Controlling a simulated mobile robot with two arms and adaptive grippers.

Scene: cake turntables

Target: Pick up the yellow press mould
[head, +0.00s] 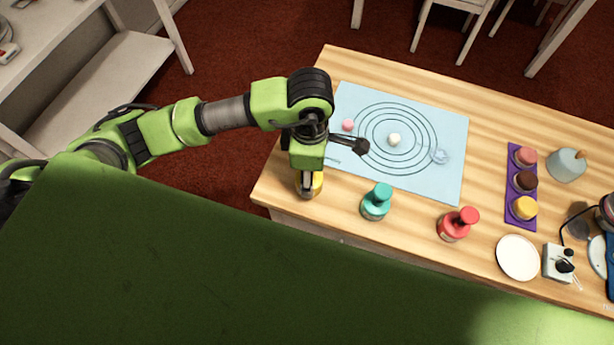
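The yellow press mould (317,183) stands near the table's left front corner. My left gripper (306,187) points down right over it and hides most of it, so only some yellow shows beside the dark finger. I cannot tell whether the fingers are closed on it. A teal press mould (376,203) and a red press mould (458,225) stand upright to its right along the front of the table. My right gripper is not in view.
A light blue mat (440,185) with printed rings lies behind the moulds, holding a pink ball (347,125) and a white ball (394,140). A purple tray (521,222) with several coloured pieces, a white plate (518,257) and a small white device (558,263) are to the right.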

